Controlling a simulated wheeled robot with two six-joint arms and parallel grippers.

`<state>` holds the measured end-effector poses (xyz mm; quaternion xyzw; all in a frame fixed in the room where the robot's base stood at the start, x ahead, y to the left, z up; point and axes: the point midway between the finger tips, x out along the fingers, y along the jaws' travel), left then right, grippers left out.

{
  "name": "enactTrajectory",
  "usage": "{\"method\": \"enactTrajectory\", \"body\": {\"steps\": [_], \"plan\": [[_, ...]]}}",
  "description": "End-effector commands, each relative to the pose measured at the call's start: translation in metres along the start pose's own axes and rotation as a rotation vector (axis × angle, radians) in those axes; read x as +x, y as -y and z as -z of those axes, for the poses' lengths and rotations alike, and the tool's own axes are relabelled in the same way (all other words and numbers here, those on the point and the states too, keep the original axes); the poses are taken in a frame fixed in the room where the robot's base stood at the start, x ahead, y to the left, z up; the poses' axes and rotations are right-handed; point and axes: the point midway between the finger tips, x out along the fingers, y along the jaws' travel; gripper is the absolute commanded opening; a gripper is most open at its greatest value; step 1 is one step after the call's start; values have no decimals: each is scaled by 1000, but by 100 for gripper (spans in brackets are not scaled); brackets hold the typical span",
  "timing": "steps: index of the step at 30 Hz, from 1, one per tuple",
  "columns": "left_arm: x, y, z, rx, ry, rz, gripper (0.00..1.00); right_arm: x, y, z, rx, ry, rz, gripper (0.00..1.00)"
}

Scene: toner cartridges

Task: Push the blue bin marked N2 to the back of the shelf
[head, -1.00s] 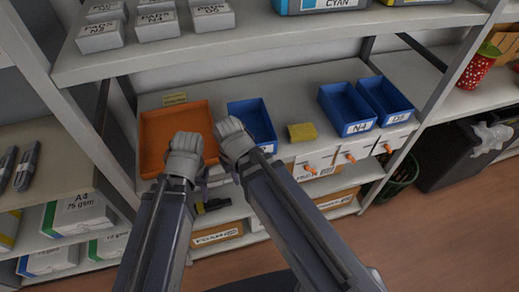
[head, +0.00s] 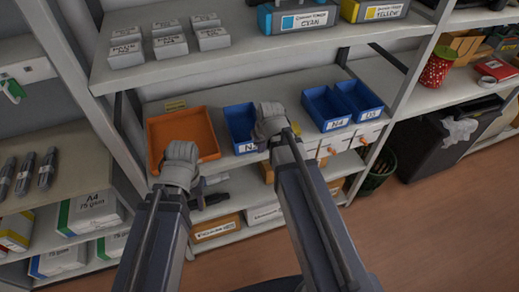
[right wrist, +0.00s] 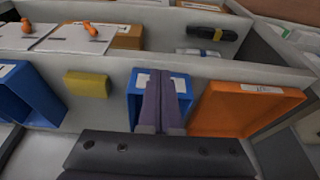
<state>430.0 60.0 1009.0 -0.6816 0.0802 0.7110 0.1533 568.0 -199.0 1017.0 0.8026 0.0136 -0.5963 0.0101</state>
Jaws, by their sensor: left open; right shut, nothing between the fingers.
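The blue bin (head: 238,122) stands on the middle shelf, right of the orange tray. Its front label shows an N; the rest is hidden by my right gripper. My right gripper (head: 268,112) is shut and empty at the right of the bin's front. In the right wrist view its closed fingers (right wrist: 161,76) lie across the view of the blue bin (right wrist: 136,101), pointing toward its labelled front; I cannot tell whether they touch.
The orange tray (head: 160,130) is left of the bin. A yellow block (right wrist: 88,84) sits on its other side, followed by the blue bins N4 (head: 325,107) and D5 (head: 357,94). An upper shelf (head: 230,60) with white boxes and toner cartridges overhangs the back.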

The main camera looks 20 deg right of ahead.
Motion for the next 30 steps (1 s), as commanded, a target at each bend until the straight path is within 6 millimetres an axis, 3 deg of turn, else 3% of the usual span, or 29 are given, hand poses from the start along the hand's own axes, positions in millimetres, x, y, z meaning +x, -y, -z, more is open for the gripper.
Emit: {"method": "enactTrajectory", "body": {"steps": [22,24,30], "plan": [[100,-10,6,-1,0,0,50,104,0,-1,-1,1,0,0],[90,-9,5,-1,0,0,50,100,0,20,-1,1,0,0],[90,-9,5,-1,0,0,50,106,0,38,0,1,0,0]]}}
